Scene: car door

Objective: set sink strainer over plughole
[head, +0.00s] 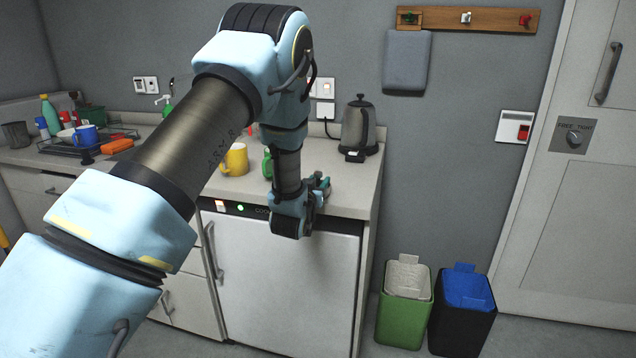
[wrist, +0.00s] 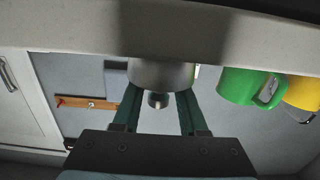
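I cannot make out the sink strainer or the plughole in either view. My gripper (head: 323,187) is over the front part of the right-hand counter, in front of the kettle. In the wrist view my gripper (wrist: 158,92) has its two dark green fingers well apart. It is open, and nothing is held between them. The grey metal body showing between the fingers in the wrist view looks like the kettle (wrist: 160,74), upside down and beyond the fingertips. My arm crosses the head view and hides the middle of the counter.
The kettle (head: 358,128) stands at the back right of the counter (head: 345,185). A yellow mug (head: 235,160) and a green mug (head: 267,165) stand left of my gripper. A dark rack (head: 60,147) with a blue mug (head: 86,135) is far left. Two bins (head: 404,305) (head: 463,310) stand right.

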